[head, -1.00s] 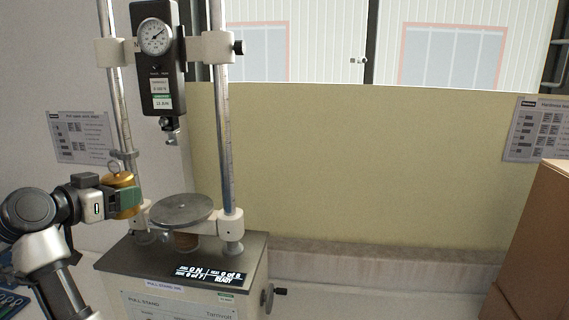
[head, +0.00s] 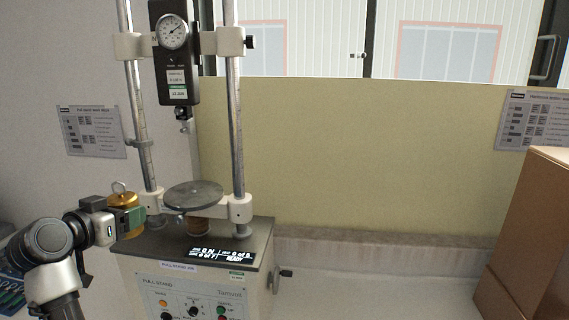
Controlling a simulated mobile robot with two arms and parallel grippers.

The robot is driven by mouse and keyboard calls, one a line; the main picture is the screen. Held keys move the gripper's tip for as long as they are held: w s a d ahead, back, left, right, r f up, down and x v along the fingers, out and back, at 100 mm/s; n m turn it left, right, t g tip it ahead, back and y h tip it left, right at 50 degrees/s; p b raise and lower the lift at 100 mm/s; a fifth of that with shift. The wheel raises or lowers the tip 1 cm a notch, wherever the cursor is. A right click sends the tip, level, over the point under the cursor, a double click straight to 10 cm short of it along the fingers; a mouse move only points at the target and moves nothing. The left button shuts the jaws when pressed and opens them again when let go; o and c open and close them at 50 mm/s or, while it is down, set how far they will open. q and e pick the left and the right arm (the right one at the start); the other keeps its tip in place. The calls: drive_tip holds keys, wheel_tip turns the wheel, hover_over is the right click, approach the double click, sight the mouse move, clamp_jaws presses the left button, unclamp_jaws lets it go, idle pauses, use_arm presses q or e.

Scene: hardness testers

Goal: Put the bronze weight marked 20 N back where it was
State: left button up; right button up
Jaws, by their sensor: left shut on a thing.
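A bronze weight (head: 122,200) with a ring on top is in my left gripper (head: 132,219), at the left in the head view. The gripper is shut on its side and holds it upright, left of the pull stand. No marking on the weight is readable. The pull stand (head: 262,243) has two upright posts, a black dial gauge (head: 174,62) with a hook (head: 183,113) below, and a round grey plate (head: 193,195) with nothing on it. The weight's former place cannot be told from these frames. My right gripper is not in view.
A brown cardboard box (head: 530,240) stands at the right. Blue items (head: 10,290) lie at the lower left edge. The surface between stand and box is clear.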

use_arm(q)
drive_tip(key=s+d+f+n+y+b, duration=0.2)
drive_tip(key=s+f, duration=0.1)
drive_tip(key=f, duration=0.5)
drive_tip(key=s+d+f+n+y+b, duration=0.1)
drive_tip(key=s+d+f+y+b, duration=0.15)
drive_tip(key=f, duration=0.65)
drive_tip(key=s+d+f+b, duration=0.2)
drive_tip(key=s+d+f, duration=0.2)
drive_tip(key=s, duration=0.5)
drive_tip(key=s+d+f+b, duration=0.1)
drive_tip(key=s+d+f, duration=0.3)
drive_tip(key=s+f, duration=0.4)
drive_tip(key=shift+s+d+f+t+b, duration=0.3)
drive_tip(key=shift+s+t+b, duration=0.05)
drive_tip(key=shift+s+t, duration=0.05)
drive_tip(key=shift+h, duration=0.25)
